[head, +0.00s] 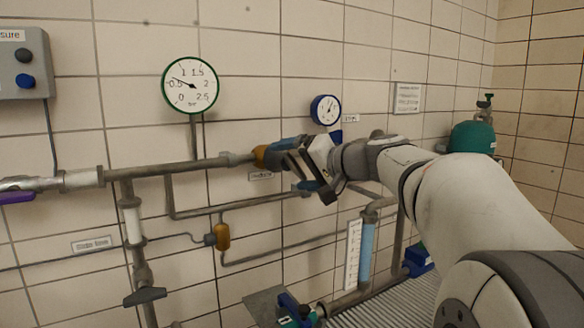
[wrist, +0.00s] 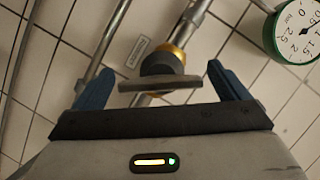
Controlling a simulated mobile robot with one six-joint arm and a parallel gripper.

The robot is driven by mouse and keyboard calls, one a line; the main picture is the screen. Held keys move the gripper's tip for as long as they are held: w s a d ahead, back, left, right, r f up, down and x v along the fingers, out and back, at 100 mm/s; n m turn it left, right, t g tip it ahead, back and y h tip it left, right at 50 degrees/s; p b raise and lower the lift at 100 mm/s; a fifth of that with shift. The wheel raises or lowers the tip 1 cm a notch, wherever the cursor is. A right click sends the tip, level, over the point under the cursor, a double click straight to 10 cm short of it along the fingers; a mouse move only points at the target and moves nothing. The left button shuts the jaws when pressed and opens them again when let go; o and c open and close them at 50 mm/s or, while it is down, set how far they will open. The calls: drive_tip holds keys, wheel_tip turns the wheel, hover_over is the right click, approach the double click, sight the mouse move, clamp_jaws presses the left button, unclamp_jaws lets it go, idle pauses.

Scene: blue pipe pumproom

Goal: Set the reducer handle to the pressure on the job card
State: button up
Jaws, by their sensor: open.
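The reducer (head: 261,156) has an orange-brass body on the grey pipe, with a small label below it. In the wrist view its dark flat handle (wrist: 160,84) lies crosswise between my gripper's (wrist: 161,80) two blue fingers, in front of a round dark hub and an orange ring. My gripper (head: 296,165) is open, with a visible gap on each side of the handle. The green-rimmed gauge (head: 190,85) has its needle near 0.5 bar; part of it shows in the wrist view (wrist: 302,30). The job card (head: 408,98) hangs on the wall, too small to read.
A smaller blue-rimmed gauge (head: 326,110) sits above my wrist. A grey control box (head: 22,65) with buttons is at upper left. A valve (head: 145,297) is on the lower left pipe. A sight tube (head: 367,248) and a green tank (head: 473,137) stand right.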

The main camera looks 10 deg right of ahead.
drive_tip(key=b+v, duration=0.1)
drive_tip(key=v, duration=0.6)
drive_tip(key=shift+s+d, duration=0.2)
drive_tip(key=shift+s, duration=0.15)
idle(2.0)
